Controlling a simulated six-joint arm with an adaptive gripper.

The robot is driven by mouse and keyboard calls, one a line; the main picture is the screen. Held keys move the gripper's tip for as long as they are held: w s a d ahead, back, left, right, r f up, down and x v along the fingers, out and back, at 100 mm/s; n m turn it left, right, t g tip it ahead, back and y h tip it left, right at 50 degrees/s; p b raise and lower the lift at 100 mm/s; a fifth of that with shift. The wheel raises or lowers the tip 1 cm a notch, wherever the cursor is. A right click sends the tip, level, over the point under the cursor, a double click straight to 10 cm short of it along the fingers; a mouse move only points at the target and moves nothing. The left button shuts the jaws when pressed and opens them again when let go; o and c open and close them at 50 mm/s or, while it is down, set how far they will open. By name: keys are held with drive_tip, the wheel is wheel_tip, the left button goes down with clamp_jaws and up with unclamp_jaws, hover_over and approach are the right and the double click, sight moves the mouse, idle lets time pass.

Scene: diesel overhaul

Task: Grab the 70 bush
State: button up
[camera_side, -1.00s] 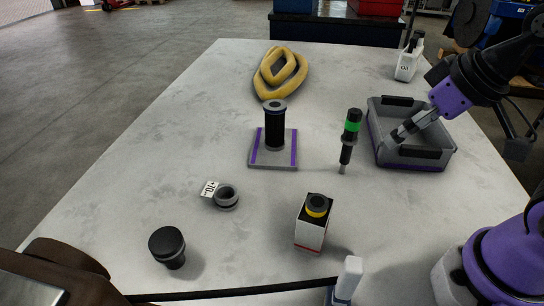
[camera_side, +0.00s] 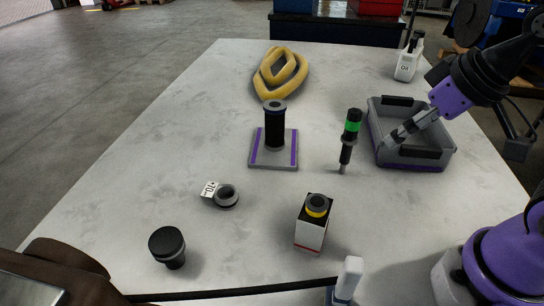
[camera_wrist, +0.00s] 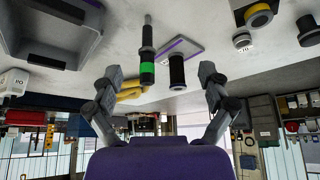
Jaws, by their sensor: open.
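A short dark grey ring-shaped bush (camera_side: 226,196) lies on the table left of centre, with a small white tag (camera_side: 209,189) beside it. My gripper (camera_side: 396,138) is over the grey tray at the right, well away from both rings. In the wrist view my gripper (camera_wrist: 160,73) has its fingers spread wide with nothing held between them.
A grey tray (camera_side: 413,163) lies under my gripper. A green-banded tool (camera_side: 350,138) stands left of it. A black cylinder (camera_side: 275,131) stands on a purple-striped plate. The left table is mostly clear.

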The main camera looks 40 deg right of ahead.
drive_tip(key=shift+c, duration=0.2)
drive_tip(key=n+g+y, duration=0.2)
drive_tip(key=n, duration=0.3)
hover_over(226, 191)
drive_tip(key=s, duration=0.4)
wheel_tip(226, 191, down, 12)
drive_tip(key=shift+r, duration=0.2)
drive_tip(key=shift+t, duration=0.3)
drive_tip(key=x, duration=0.5)
drive_tip(key=shift+w+f, duration=0.25)
drive_tip(key=shift+f, duration=0.05)
drive_tip(key=shift+d, duration=0.1)
drive_tip(key=c, duration=1.3)
